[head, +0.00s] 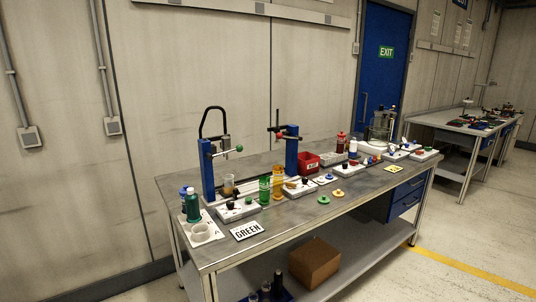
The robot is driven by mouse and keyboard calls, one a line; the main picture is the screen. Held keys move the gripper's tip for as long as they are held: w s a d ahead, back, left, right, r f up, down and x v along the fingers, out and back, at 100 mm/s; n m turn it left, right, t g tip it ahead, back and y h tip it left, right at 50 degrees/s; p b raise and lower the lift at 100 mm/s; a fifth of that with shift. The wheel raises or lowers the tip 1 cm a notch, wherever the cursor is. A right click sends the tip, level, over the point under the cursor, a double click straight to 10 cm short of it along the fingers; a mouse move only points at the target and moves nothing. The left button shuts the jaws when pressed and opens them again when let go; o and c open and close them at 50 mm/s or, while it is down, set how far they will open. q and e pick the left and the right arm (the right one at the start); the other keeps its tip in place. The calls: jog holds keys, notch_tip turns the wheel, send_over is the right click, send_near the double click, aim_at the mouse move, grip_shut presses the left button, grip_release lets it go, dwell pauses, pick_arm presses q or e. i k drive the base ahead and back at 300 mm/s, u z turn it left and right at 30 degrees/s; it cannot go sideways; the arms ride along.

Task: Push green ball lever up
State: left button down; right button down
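A small green ball (239,148) sits at the right end of a thin light lever rod (225,153). The rod reaches out from a blue upright post (207,170) at the left part of the workbench (275,234). The rod slopes slightly up toward the ball. Neither of my grippers is in view.
A second blue post (291,152), green and amber cylinders (265,190), control boxes and a red bin (308,163) stand to the right. Bottles (193,206) stand at the left. A "GREEN" sign (246,231) lies at the front. The floor in front is clear.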

aim_at(239, 149)
jog(key=u, duration=0.15)
jog(key=i, duration=0.55)
jog(key=u, duration=0.5)
